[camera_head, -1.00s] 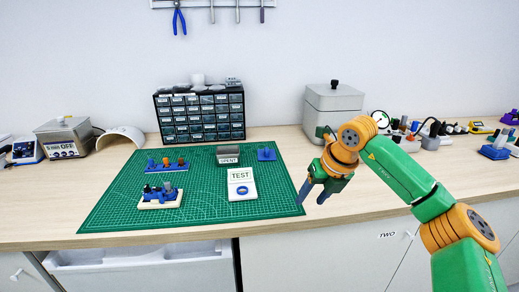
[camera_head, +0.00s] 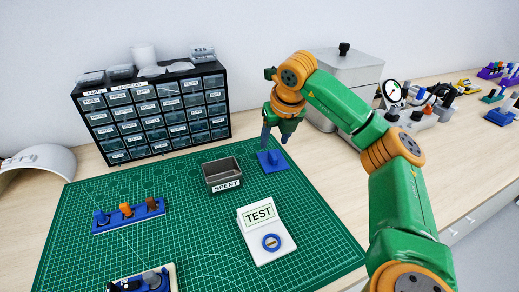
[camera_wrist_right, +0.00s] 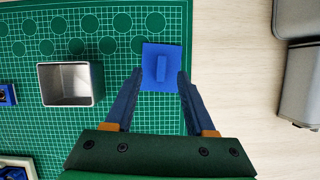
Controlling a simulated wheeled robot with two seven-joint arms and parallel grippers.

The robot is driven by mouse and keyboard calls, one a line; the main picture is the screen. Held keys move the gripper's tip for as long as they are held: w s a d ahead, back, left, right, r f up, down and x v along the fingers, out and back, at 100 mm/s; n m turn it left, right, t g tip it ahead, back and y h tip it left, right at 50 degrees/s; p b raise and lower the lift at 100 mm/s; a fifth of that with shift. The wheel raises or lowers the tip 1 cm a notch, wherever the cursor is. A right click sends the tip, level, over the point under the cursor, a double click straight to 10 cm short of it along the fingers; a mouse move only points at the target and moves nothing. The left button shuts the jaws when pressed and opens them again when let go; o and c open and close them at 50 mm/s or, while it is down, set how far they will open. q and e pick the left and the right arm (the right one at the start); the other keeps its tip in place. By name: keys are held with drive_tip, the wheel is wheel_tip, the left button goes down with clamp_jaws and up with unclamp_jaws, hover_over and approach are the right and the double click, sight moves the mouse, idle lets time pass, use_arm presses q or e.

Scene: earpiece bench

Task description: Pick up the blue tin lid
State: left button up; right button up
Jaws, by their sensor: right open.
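The blue tin lid (camera_head: 273,162) lies on the green mat near its back right edge. It is a flat blue square with a raised bar handle in its middle, and it also shows in the right wrist view (camera_wrist_right: 150,80). My right gripper (camera_head: 276,139) is open and empty, pointing down close above the lid. In the right wrist view its fingertips (camera_wrist_right: 160,72) appear on the left and right sides of the lid, with the handle between them. The exact height of the fingertips over the lid is hard to tell. My left gripper is not in view.
An open grey tin marked SPENT (camera_head: 222,186) stands left of the lid. A white TEST block (camera_head: 277,249) with a blue ring is in front. A drawer cabinet (camera_head: 152,122) stands behind, and a grey lidded box (camera_head: 350,72) behind to the right.

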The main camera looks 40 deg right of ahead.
sight(273, 154)
drive_tip(key=shift+s+d+f+p, duration=0.1)
drive_tip(key=shift+s+f+p, duration=0.1)
drive_tip(key=shift+f, duration=0.4)
drive_tip(key=shift+s+d+f+p, duration=0.1)
drive_tip(key=shift+s+f+p, duration=0.1)
drive_tip(key=shift+f, duration=0.4)
drive_tip(key=x, duration=0.3)
drive_tip(key=shift+w, duration=0.15)
drive_tip(key=shift+w+f, duration=0.15)
drive_tip(key=shift+w, duration=0.1)
drive_tip(key=shift+s, duration=0.15)
drive_tip(key=c, duration=0.9)
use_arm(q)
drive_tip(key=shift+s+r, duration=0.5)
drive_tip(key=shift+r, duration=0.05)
use_arm(e)
clamp_jaws()
